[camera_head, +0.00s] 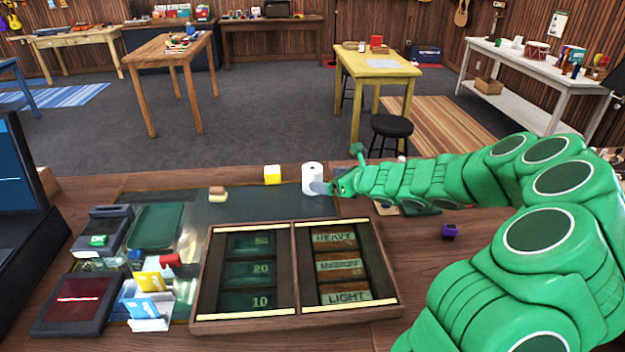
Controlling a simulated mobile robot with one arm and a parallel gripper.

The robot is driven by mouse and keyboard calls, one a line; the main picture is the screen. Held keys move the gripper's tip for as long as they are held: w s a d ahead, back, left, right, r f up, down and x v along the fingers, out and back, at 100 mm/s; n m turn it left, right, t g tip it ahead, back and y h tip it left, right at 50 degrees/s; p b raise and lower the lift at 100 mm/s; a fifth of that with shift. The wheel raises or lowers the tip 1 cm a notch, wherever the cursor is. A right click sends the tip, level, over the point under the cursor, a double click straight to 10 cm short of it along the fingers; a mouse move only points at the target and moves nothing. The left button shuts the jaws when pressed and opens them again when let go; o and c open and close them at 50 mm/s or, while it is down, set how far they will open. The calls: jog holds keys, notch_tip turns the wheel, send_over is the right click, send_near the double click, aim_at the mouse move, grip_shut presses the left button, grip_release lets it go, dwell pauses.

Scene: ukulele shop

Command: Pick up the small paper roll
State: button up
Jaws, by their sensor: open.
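The small paper roll (312,178) is white and stands upright near the far edge of the counter, on the dark mat (225,208). My green arm reaches in from the right, and my gripper (328,188) is at the right side of the roll. The gripper is open.
A yellow cube (272,175) stands just left of the roll, and a small sponge-like block (217,193) lies further left. A wooden compartment tray (296,312) sits nearer. A card reader (101,232) and card holder (147,312) are at left. A purple item (449,231) lies right.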

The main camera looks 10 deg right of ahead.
aim_at(320, 177)
jog(key=shift+r+x, duration=0.2)
jog(key=shift+x, duration=2.5)
jog(key=c, duration=1.2)
jog(key=shift+r, duration=0.15)
